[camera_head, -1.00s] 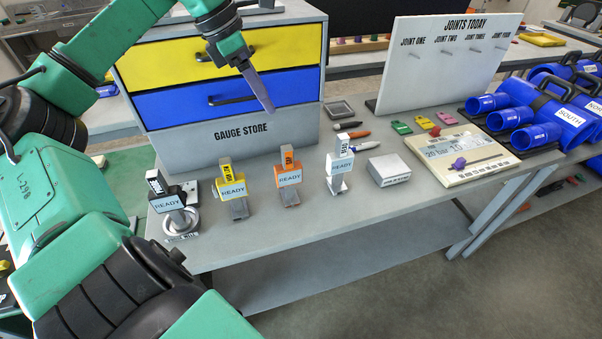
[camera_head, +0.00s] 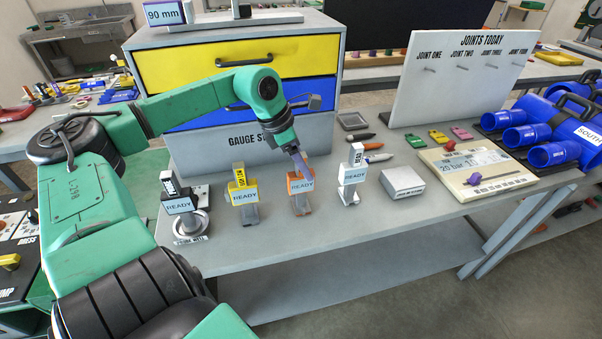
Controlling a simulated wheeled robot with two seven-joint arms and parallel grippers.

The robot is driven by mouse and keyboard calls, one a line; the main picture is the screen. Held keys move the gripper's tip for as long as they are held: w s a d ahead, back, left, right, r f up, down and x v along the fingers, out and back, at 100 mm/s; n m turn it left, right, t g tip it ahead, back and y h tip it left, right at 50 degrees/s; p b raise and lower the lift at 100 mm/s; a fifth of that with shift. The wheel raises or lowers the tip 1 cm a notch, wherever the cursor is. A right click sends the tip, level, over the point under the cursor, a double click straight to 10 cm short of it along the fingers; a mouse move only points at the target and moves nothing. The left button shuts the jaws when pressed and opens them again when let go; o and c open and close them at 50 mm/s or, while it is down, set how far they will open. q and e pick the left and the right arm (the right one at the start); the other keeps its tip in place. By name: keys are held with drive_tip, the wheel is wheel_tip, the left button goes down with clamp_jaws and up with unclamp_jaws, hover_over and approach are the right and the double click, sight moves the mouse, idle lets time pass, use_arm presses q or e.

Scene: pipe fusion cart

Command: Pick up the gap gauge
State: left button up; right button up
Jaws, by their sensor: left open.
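Several tools with READY tags stand in a row on the grey bench. The orange one (camera_head: 301,186), whose label reads GAP in the earlier view, is the gap gauge; it stands upright, third from the left. My left gripper (camera_head: 303,163) points down at its top, with a finger overlapping the gauge's upper part. It is open; whether the gauge's top lies between the fingers is hard to tell. The gripper hides most of the gauge's top label. My right gripper is not in view.
A yellow tool (camera_head: 243,186) and a white tool (camera_head: 353,176) stand close on either side. A black tool (camera_head: 180,205) is further left. The gauge store drawers (camera_head: 240,60) rise behind. A grey block (camera_head: 403,181) and a beige scale-like device (camera_head: 477,171) lie right.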

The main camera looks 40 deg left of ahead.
use_arm(q)
drive_tip(key=shift+x, duration=1.05)
clamp_jaws()
idle(0.5)
